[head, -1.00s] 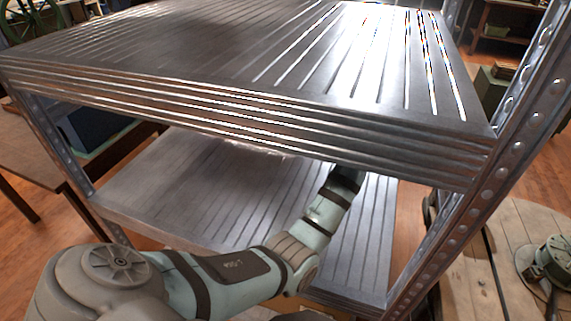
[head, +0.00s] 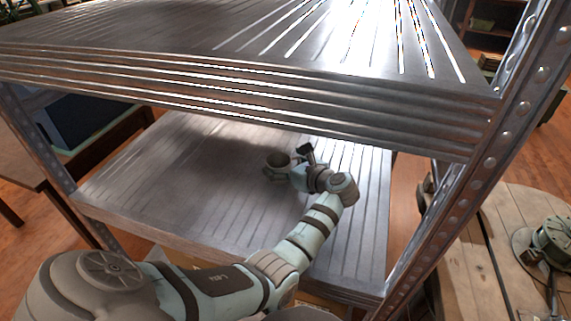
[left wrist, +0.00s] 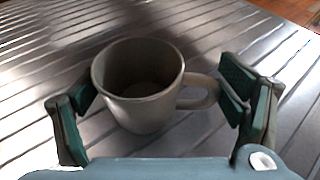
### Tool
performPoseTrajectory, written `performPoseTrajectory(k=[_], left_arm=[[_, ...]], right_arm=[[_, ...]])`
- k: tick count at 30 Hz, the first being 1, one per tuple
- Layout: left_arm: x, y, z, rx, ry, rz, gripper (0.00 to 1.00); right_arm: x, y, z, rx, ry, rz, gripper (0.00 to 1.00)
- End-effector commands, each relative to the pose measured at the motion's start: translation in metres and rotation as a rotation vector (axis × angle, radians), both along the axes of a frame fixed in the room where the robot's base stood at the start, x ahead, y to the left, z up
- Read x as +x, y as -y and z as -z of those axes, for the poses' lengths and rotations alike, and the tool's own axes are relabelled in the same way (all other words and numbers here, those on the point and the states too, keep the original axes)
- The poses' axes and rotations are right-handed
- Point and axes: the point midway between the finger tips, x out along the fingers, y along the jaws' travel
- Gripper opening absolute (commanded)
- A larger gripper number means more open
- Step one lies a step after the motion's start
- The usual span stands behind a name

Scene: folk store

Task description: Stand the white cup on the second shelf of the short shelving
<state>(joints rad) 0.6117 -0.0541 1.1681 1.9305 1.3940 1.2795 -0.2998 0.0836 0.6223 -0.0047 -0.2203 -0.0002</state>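The white cup (left wrist: 140,98), greyish in this light, appears upright on the ribbed metal lower shelf (left wrist: 35,135) in the left wrist view, with its handle to the right. In the head view the cup (head: 277,159) is small, beneath the upper shelf (head: 250,105) and over the lower shelf (head: 170,190) of the shelving. My left gripper (head: 290,163) is around the cup. Its fingers are spread, one on the cup's left and one by the handle, with gaps visible. Whether the cup's base touches is hard to tell. My right gripper is not in view.
The upper shelf lies close above my left arm. A riveted upright (head: 487,165) stands at the right front. The lower shelf is bare around the cup. A round wooden table (head: 500,260) is at the right, outside the shelving.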

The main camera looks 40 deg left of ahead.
Motion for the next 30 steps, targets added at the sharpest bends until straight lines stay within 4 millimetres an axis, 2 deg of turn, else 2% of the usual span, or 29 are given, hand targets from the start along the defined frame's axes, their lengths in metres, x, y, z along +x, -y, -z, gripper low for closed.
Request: performPoseTrajectory(k=[11,14,24,30], left_arm=[[0.0,0.0,-0.001,0.0,0.0,0.0,1.0],[0.0,0.001,-0.006,-0.001,0.0,0.001,1.0],[-0.018,0.062,-0.027,-0.002,0.001,0.001,1.0],[-0.021,0.068,-0.029,0.0,-0.001,-0.001,1.0]], right_arm=[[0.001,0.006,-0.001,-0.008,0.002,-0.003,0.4],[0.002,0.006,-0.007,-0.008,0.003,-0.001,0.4],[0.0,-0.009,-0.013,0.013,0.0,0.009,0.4],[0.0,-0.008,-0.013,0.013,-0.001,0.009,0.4]])
